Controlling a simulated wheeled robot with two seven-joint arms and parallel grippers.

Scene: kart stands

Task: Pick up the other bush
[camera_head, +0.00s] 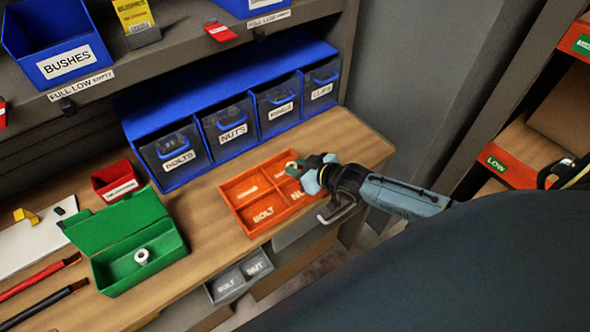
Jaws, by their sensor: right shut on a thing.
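A small pale metal bush (142,256) sits in the open green box (112,277) on the wooden bench. My right gripper (299,168) is at the back right of the orange divided tray (243,219), well to the right of the green box. It is shut on a small pale round piece (291,165), which looks like a bush; the fingers partly hide it. I cannot tell whether this piece touches the tray. My left gripper is not in view.
A blue bin labelled BUSHES (40,40) stands on the shelf above. Blue drawers (232,131) line the bench's back. A small red box (115,182) stands behind the green box. Bare bench lies between green box and orange tray.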

